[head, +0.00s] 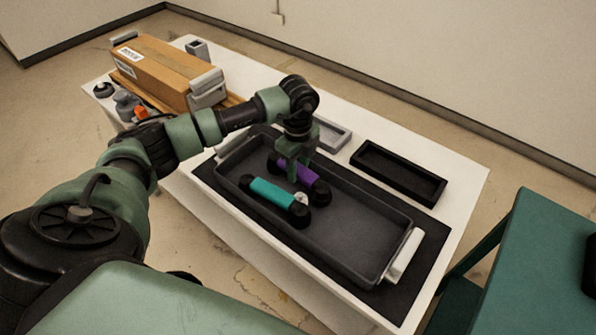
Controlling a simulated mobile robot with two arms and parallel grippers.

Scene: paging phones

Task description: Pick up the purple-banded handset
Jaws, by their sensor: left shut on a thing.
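The purple-banded handset (307,174) lies in the dark tray (345,243), with black ends and a purple middle. My left gripper (292,176) reaches down over the tray from above and is shut on the purple-banded handset at its band; the fingers hide part of the band. A teal-banded handset (272,193) lies beside it in the tray, nearer to me, roughly parallel. I cannot tell whether the purple-banded handset is clear of the tray floor. My right gripper is not in view.
The tray's right half is empty; its white handle (404,256) faces right. Behind it are an empty black tray (398,173) and a small grey tray (332,136). A green table (540,265) stands at right.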

